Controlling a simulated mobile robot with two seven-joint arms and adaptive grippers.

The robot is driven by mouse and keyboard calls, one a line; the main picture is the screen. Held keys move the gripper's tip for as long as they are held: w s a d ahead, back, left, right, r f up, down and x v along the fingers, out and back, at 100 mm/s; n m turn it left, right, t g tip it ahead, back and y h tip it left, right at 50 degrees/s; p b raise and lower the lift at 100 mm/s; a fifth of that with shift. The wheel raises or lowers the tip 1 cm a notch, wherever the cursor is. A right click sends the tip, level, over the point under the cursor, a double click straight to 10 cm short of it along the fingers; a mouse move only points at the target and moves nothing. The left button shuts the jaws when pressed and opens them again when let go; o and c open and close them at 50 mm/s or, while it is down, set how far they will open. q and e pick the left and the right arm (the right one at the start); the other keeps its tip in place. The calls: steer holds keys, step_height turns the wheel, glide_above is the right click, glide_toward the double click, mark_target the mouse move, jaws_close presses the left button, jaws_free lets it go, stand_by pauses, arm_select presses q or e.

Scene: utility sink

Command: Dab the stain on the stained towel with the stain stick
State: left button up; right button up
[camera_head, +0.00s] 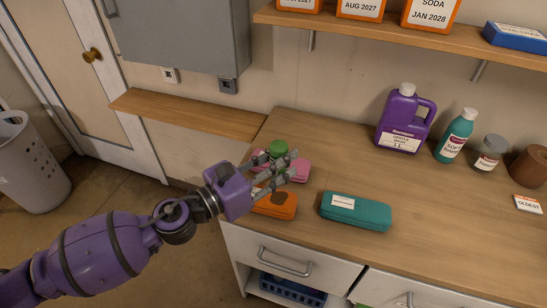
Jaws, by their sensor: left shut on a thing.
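My left gripper (280,160) reaches in from the left over the left end of the wooden counter. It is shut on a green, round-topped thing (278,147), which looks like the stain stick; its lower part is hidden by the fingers. Just below the gripper in the picture lies an orange folded towel (286,212) with a dark brown stain (279,198), partly covered by my gripper. I cannot tell how high the stick is above the counter. My right gripper is not in view.
A pink folded item (301,171) lies behind the gripper, and a teal one (356,211) with a white label lies to the right. A purple jug (404,122), a teal bottle (456,136) and a jar (489,153) stand farther right.

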arm_select(q)
steer(key=shift+s+d+f, duration=0.1)
steer(key=shift+d+f, duration=0.05)
steer(key=shift+f, duration=0.15)
step_height(320, 180, down, 4)
steer(key=b, duration=0.3)
steer(key=shift+f, duration=0.15)
steer(key=shift+f+b, duration=0.55)
steer(key=shift+b, duration=0.25)
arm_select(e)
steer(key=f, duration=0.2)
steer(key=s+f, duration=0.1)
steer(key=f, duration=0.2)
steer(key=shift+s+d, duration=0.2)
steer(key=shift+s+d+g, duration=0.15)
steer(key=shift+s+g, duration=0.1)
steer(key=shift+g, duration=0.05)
arm_select(q)
steer(key=shift+f+b, duration=0.4)
steer(key=shift+f, duration=0.15)
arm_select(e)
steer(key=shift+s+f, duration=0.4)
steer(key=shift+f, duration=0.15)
arm_select(q)
steer(key=shift+s+f, duration=0.1)
steer(key=shift+f, duration=0.15)
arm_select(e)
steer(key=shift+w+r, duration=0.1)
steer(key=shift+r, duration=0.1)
